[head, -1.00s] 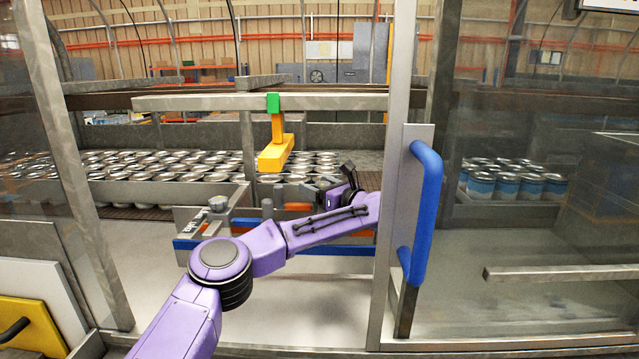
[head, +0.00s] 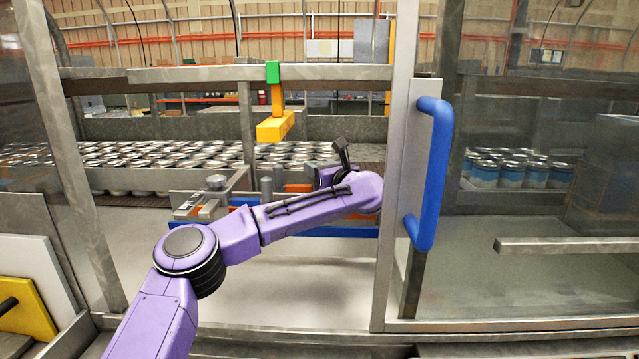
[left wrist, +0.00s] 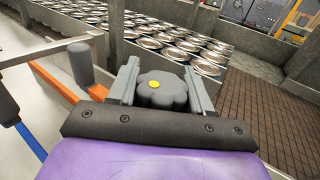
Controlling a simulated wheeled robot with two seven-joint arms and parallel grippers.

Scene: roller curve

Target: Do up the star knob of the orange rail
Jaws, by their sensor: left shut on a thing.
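The star knob (left wrist: 162,91) is dark grey and lobed, with a yellow dot on top. In the left wrist view it sits between the two grey fingers of my left gripper (left wrist: 163,75), which is shut on it. The orange rail (left wrist: 54,84) runs along the left of that view; in the head view a short orange part of it (head: 297,187) shows left of my gripper. In the head view my purple wrist hides the knob and most of the fingers. My right gripper is in neither view.
A grey post (left wrist: 80,62) stands beside the orange rail. A blue rail (head: 345,231) runs in front. Rows of cans (head: 150,153) stand behind. A yellow block (head: 275,127) hangs above from a beam. A door with a blue handle (head: 430,170) is close on the right.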

